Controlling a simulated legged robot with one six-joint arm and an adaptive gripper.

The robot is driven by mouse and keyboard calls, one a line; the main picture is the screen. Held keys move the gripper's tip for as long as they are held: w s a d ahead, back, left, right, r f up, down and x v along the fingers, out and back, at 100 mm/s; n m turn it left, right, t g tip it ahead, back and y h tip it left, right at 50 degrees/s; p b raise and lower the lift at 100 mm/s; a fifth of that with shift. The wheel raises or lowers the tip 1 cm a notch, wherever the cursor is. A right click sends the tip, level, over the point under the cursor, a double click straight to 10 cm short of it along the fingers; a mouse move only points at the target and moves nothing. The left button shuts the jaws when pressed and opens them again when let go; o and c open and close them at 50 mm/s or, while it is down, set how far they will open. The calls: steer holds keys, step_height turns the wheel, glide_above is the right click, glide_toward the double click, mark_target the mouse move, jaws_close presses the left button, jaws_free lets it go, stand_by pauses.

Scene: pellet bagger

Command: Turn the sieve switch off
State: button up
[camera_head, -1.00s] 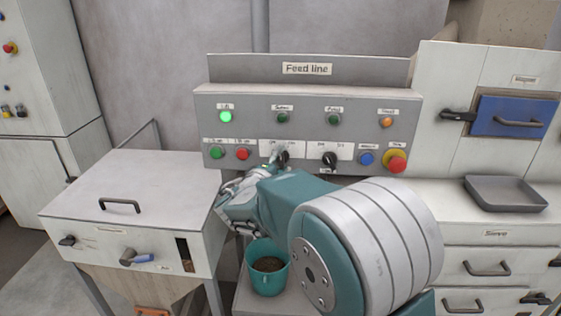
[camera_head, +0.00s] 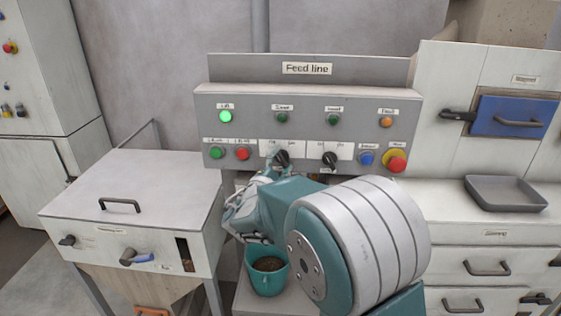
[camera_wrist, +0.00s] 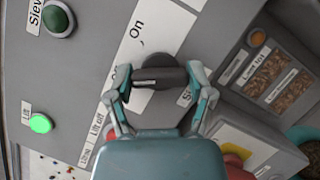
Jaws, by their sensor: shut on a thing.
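The sieve switch is a black rotary knob (camera_head: 282,158) on a white label plate on the grey Feed line panel (camera_head: 310,104). In the wrist view the black knob (camera_wrist: 160,72) lies between the two fingertips, close to the printed "On". My gripper (camera_head: 272,172) is at the knob from below, and in the wrist view its fingers (camera_wrist: 160,80) are shut on it from both sides. The lamp marked Sieve (camera_wrist: 57,19) is dark green and looks unlit. The far word on the plate is partly hidden by a finger.
A second black knob (camera_head: 330,160) is right of the first. Green (camera_head: 216,153) and red (camera_head: 242,153) buttons are to the left; a blue button (camera_head: 367,158) and red emergency stop (camera_head: 396,162) to the right. A teal cup (camera_head: 268,280) stands below my arm. The Lift lamp (camera_head: 226,116) glows green.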

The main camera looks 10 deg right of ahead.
steer(key=shift+f, duration=0.3)
steer(key=o, duration=1.1)
steer(key=shift+r, duration=0.2)
steer(key=v, duration=1.2)
steer(key=shift+w+a, duration=0.1)
